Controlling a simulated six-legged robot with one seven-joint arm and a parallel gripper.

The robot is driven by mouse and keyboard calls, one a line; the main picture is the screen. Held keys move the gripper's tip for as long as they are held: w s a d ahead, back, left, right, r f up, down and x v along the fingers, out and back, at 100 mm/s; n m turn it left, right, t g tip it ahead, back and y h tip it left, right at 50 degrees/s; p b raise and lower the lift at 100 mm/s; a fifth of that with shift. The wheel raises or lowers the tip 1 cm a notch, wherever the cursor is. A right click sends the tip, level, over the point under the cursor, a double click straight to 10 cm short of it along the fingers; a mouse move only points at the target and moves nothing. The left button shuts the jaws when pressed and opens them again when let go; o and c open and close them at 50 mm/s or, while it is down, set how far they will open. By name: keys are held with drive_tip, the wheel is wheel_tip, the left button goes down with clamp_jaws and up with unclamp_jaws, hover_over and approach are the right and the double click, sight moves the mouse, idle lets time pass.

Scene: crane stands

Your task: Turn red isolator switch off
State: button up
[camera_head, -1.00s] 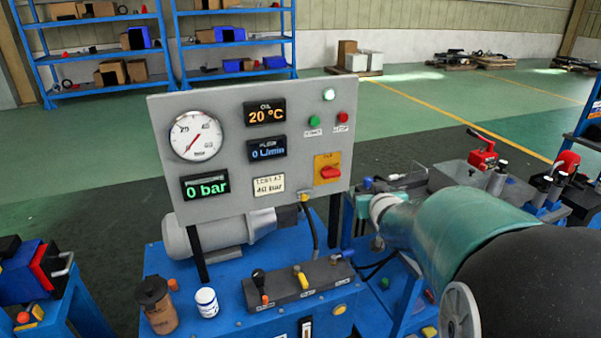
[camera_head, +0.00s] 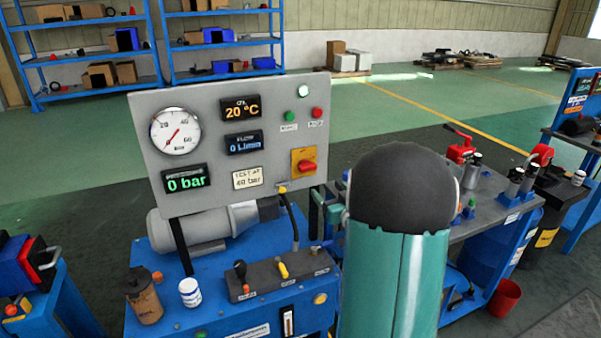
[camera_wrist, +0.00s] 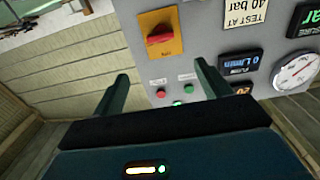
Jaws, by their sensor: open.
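The red isolator switch (camera_head: 308,167) is a red knob on a yellow plate (camera_head: 303,155) at the lower right of the grey control panel (camera_head: 210,196). In the wrist view the red switch (camera_wrist: 159,39) sits on its yellow plate at the top, with the panel seen upside down. My gripper (camera_wrist: 165,80) is open and empty, its two fingers pointing toward the panel, with the switch beyond and between them. The gripper is apart from the switch. In the head view my teal and black arm stands right of the panel, and the gripper itself cannot be made out.
Green (camera_head: 289,115) and red (camera_head: 317,113) buttons sit above the switch. A lever block (camera_head: 278,275), a brown bottle (camera_head: 144,295) and a white jar (camera_head: 189,292) stand on the blue bench below. Another bench (camera_head: 505,205) with red tools stands at right.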

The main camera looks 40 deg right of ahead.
sight(309, 168)
drive_tip(key=x, duration=1.4)
drive_tip(key=shift+f, duration=0.25)
drive_tip(key=shift+c, duration=0.5)
drive_tip(key=c, duration=0.9)
